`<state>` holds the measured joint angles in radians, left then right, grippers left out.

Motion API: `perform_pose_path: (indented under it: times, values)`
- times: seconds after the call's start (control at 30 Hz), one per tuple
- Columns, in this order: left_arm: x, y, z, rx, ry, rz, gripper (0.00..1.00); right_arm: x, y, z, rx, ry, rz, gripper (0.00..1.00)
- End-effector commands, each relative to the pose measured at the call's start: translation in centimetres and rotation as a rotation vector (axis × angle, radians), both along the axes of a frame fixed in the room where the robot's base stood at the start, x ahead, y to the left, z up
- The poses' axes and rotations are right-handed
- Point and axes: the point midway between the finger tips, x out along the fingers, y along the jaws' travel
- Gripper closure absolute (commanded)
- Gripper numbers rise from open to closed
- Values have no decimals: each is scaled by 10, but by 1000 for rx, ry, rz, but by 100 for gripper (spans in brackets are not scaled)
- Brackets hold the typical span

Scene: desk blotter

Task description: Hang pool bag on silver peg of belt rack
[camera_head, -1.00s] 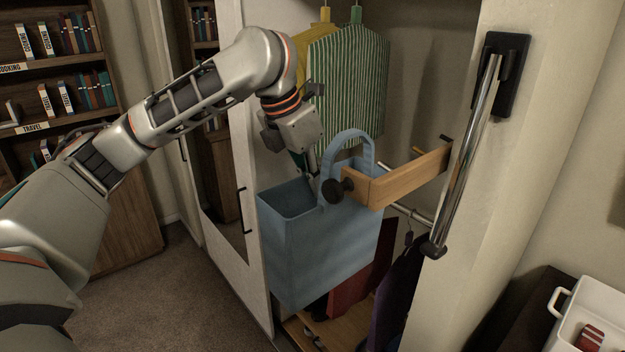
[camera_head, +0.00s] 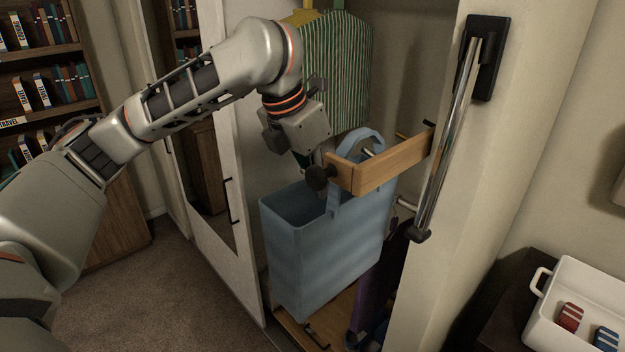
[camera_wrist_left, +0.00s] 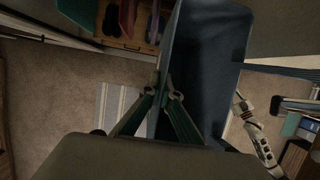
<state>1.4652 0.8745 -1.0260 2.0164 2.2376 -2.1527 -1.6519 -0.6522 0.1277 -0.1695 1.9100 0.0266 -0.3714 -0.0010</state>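The blue pool bag (camera_head: 325,245) hangs upright with its mouth open; it also fills the upper middle of the left wrist view (camera_wrist_left: 205,65). Its handle loop (camera_head: 362,135) rises behind the wooden belt rack (camera_head: 395,165). A small silver peg (camera_head: 367,152) shows through the loop; whether the loop bears on it I cannot tell.
A green-striped garment (camera_head: 338,75) hangs behind the rack. A chrome rod (camera_head: 447,140) on a black mount stands close to the right. A sliding door (camera_head: 215,190) edges the closet on the left. A white tray (camera_head: 560,295) sits at lower right.

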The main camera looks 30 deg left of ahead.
Motion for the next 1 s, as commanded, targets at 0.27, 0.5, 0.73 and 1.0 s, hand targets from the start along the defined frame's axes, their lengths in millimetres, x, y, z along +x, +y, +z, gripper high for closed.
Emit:
perform_pose_path:
  times: [0.27, 0.5, 0.73, 1.0]
  values:
    - [-5, -15, -1, 0, -2, -3, 100, -2, 4, -1, 6, 3, 0, 76]
    - [-9, -25, -5, 0, -1, -2, 100, -2, 6, 0, 12, 3, -4, 76]
    - [-10, -29, -9, 0, -2, -1, 100, -2, 7, 0, 14, 3, -6, 76]
    - [-11, -30, -10, 0, -2, -1, 100, -2, 5, 0, 12, 4, -6, 76]
